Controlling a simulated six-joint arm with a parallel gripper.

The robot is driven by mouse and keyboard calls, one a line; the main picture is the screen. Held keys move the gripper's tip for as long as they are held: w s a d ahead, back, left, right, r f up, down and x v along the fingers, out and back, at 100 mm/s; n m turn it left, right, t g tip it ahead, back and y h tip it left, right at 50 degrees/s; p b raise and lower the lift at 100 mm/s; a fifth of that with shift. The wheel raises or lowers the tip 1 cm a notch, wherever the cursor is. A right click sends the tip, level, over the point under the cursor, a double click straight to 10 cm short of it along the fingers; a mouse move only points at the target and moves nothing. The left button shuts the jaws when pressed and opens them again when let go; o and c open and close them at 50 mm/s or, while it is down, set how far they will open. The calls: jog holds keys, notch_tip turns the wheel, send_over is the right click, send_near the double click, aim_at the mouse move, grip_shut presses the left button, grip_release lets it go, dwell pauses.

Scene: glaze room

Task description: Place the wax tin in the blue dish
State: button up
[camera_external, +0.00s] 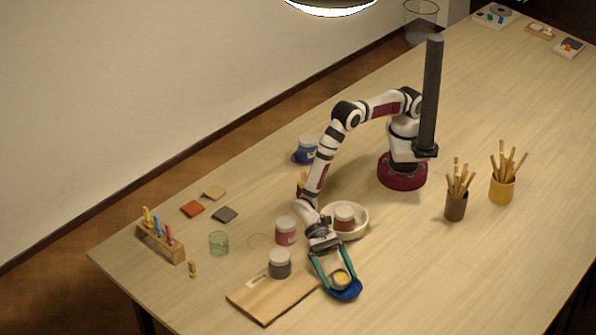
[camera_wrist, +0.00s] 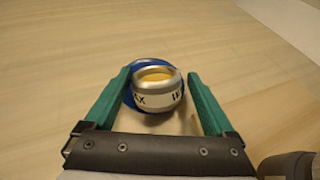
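The wax tin (camera_external: 341,281) is a small silver tin with a pale lettered label and a yellow top. It stands upright in the blue dish (camera_external: 346,294) near the table's front edge. In the wrist view the tin (camera_wrist: 158,95) sits between my fingers, with the blue dish (camera_wrist: 148,63) showing behind and beside it. My gripper (camera_external: 340,284) has green fingers and reaches down around the tin. The fingers look spread slightly wider than the tin, with thin gaps at its sides in the wrist view (camera_wrist: 159,78). The tin hides most of the dish's inside.
A wooden board (camera_external: 268,300) with a grey jar (camera_external: 280,264) lies left of the dish. A red jar (camera_external: 286,231) and a white bowl (camera_external: 358,228) holding a brown jar (camera_external: 344,216) stand behind my gripper. The table to the right of the dish is clear.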

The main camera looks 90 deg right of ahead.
jog(key=shift+o, duration=0.4)
jog(key=shift+w+d+r, duration=0.15)
jog(key=shift+d+r, duration=0.1)
jog(key=v, duration=1.1)
jog(key=shift+w+d+r, duration=0.1)
jog(key=shift+d+r, duration=0.05)
jog(key=shift+d, duration=0.1)
jog(key=s+d+r+n+t+h, duration=0.1)
jog(key=s+d+r+n+h, duration=0.15)
jog(key=d+r, duration=0.5)
jog(key=s+d+r+n+h, duration=0.25)
jog(key=d+r, duration=0.35)
jog(key=d, duration=0.3)
jog(key=s+d+n+t+h, duration=0.1)
jog(key=s+d+t+h, duration=0.1)
jog(key=s+d, duration=0.4)
jog(key=s+d+r+n+t+h, duration=0.1)
jog(key=s+d, duration=0.5)
jog(key=d, duration=0.6)
jog(key=n+h, duration=0.1)
jog(key=h, duration=0.1)
jog(key=shift+d+t+h, duration=0.15)
jog(key=shift+t+h, duration=0.15)
jog(key=shift+t, duration=0.1)
jog(key=shift+r, duration=0.15)
